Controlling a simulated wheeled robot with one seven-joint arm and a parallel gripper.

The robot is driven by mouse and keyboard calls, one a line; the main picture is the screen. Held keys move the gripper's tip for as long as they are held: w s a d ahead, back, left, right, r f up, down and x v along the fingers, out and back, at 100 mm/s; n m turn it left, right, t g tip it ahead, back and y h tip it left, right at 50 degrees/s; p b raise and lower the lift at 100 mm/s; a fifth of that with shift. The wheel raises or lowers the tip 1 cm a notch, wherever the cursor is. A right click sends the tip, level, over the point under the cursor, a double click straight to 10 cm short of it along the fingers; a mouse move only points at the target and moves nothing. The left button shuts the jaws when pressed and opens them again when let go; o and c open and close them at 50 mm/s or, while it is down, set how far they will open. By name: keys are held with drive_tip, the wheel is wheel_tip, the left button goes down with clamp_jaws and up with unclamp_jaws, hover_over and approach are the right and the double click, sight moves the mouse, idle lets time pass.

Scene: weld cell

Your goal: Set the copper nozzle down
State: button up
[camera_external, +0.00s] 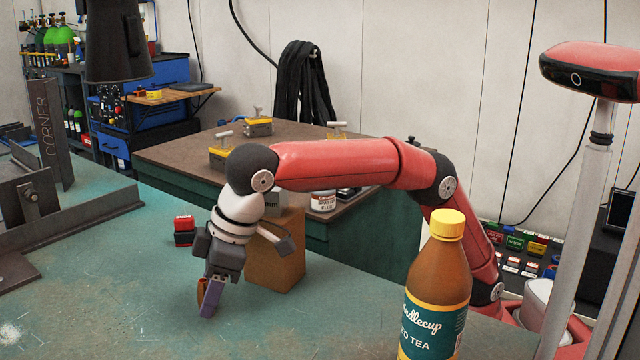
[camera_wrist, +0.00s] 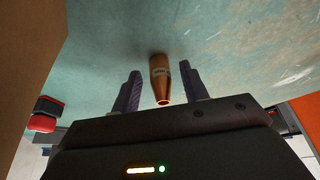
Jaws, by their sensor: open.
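The copper nozzle (camera_wrist: 160,75) is between the two purple fingers of my gripper (camera_wrist: 160,90) in the wrist view, its narrower open end towards my palm. In the external view a small part of the nozzle (camera_external: 201,288) shows beside the near finger of my gripper (camera_external: 207,295). My gripper is open and points down, low over the green workbench (camera_external: 330,310). The nozzle's far end appears to meet the bench top; that contact is not clear.
A brown box (camera_external: 283,262) stands just right of my gripper. A red and black item (camera_external: 184,230) lies behind it. An iced tea bottle (camera_external: 436,290) stands at the front right. Steel angle pieces (camera_external: 70,205) are at the left.

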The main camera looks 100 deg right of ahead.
drive_tip(key=p+v, duration=0.1)
drive_tip(key=v, duration=1)
drive_tip(key=shift+s+r, duration=0.2)
drive_tip(key=shift+r, duration=0.05)
drive_tip(key=s+d+r+n+t+y+b, duration=0.1)
drive_tip(key=s+r+n+y, duration=0.15)
drive_tip(key=s, duration=0.55)
drive_tip(key=s+d+r+n+y+b, duration=0.15)
drive_tip(key=s+n, duration=0.25)
drive_tip(key=s, duration=0.4)
drive_tip(key=s+d+r+n+t+y+b, duration=0.1)
drive_tip(key=s+d+r+n+y+b, duration=0.15)
drive_tip(key=s, duration=0.45)
drive_tip(key=s+d+f+m+h+p, duration=0.1)
drive_tip(key=s+d+f+m+h, duration=0.1)
drive_tip(key=d+f, duration=0.3)
drive_tip(key=s+d+f+m+h+p, duration=0.2)
drive_tip(key=s+d+f+m, duration=0.2)
drive_tip(key=f, duration=0.8)
drive_tip(key=s+d+f+m+h+p, duration=0.2)
drive_tip(key=s+d+f+m+h, duration=0.1)
drive_tip(key=d+f, duration=0.4)
wheel_tip(320, 180, down, 2)
drive_tip(key=shift+s+d+f+m+g, duration=0.15)
drive_tip(key=shift+s+d+m+g, duration=0.05)
drive_tip(key=shift+s+m+g, duration=0.2)
